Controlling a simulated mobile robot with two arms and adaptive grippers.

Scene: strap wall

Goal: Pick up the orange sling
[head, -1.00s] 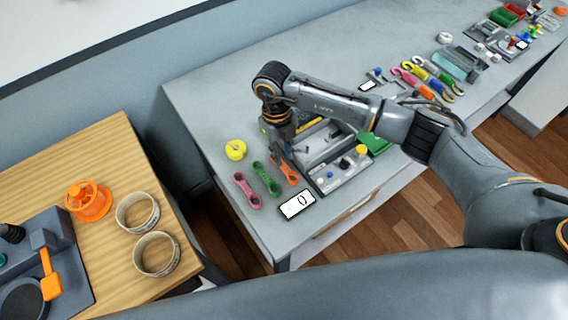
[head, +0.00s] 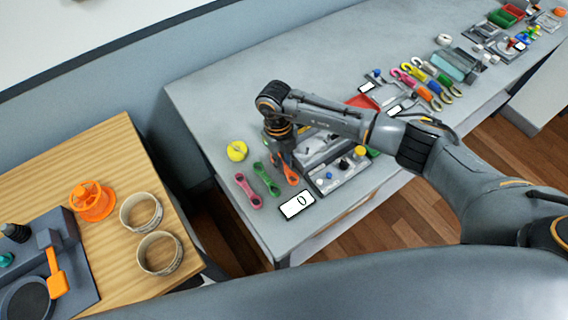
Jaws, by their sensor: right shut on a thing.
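The orange sling (head: 290,174) lies on the grey bench, the rightmost of three small slings, with its upper part under my right gripper. My right gripper (head: 283,158) reaches down from above and is shut on the orange sling; the fingertips are small and partly hidden by the wrist. A green sling (head: 266,179) and a pink sling (head: 248,190) lie to its left. My left gripper is not in view.
A grey tray with small parts (head: 338,174) stands close right of the orange sling. A white card (head: 297,205) lies in front, and a yellow roll (head: 237,151) behind left. A wooden table (head: 95,160) holds an orange spool (head: 92,201) and two rings.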

